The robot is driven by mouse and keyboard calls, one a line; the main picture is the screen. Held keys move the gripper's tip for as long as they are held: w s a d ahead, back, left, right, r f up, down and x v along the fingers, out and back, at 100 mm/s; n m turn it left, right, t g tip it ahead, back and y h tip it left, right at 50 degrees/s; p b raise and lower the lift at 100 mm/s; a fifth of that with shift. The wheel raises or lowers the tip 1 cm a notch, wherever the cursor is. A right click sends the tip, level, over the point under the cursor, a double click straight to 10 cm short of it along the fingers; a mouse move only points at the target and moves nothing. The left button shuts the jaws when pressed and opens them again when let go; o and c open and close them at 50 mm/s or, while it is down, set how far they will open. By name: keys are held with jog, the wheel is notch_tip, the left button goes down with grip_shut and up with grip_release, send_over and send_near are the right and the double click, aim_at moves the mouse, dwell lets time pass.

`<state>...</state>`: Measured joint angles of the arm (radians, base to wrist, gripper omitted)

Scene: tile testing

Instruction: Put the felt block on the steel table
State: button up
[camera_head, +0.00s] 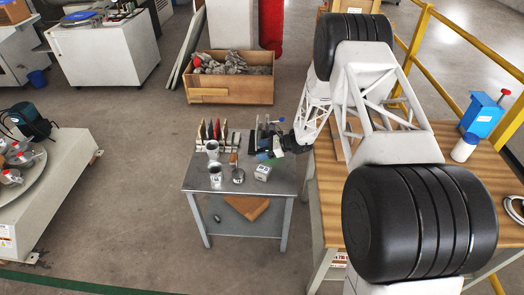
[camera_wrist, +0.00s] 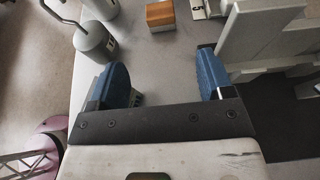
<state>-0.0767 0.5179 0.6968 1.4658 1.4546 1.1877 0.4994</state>
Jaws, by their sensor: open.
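The steel table (camera_head: 226,183) is a small grey table in the middle of the head view; its grey top (camera_wrist: 165,55) fills much of the wrist view. A small brown block, likely the felt block (camera_wrist: 160,15), sits on that top at the upper middle of the wrist view; it looks like the small brown item (camera_head: 233,158) in the head view. My gripper (camera_wrist: 161,80) is open, its two blue fingers wide apart with nothing seen held between them. It is low over the right part of the table (camera_head: 268,155). The block is beyond the fingertips, apart from them.
Metal weights with handles (camera_wrist: 95,40) stand left of the block. A rack of upright tiles (camera_head: 212,132) lines the table's back. A pale rack (camera_wrist: 265,40) is close by the right finger. A white labelled cube (camera_head: 262,173) and a grey cup (camera_head: 212,150) are also on top.

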jog(key=shift+r, duration=0.15)
dwell(0.3)
jog(key=s+d+r+n+g+h, duration=0.1)
jog(key=s+d+r+n+h, duration=0.15)
jog(key=s+r, duration=0.6)
jog(key=s+d+r+n+h, duration=0.1)
jog(key=s+d+r+n, duration=0.3)
jog(key=r, duration=0.9)
jog(key=s+d+r+n+g+h, duration=0.1)
jog(key=s+d+r+n+h, duration=0.15)
jog(key=s+r, duration=0.65)
jog(key=s+d+r+n+t+h, duration=0.1)
jog(key=s+d+r+n+h, duration=0.1)
jog(key=s, duration=0.8)
jog(key=s+d+r+n+t+h, duration=0.2)
jog(key=s+d+r+n+h, duration=0.1)
jog(key=s+d+r, duration=0.4)
jog(key=s+d+r+n+t+h, duration=0.1)
jog(key=s+d+r, duration=0.4)
jog(key=s, duration=0.9)
jog(key=n+h, duration=0.1)
jog(key=n, duration=0.1)
jog(key=shift+r+n+t+h, duration=0.3)
jog(key=shift+r+n, duration=0.05)
jog(key=shift+n, duration=0.05)
jog(key=shift+c, duration=0.5)
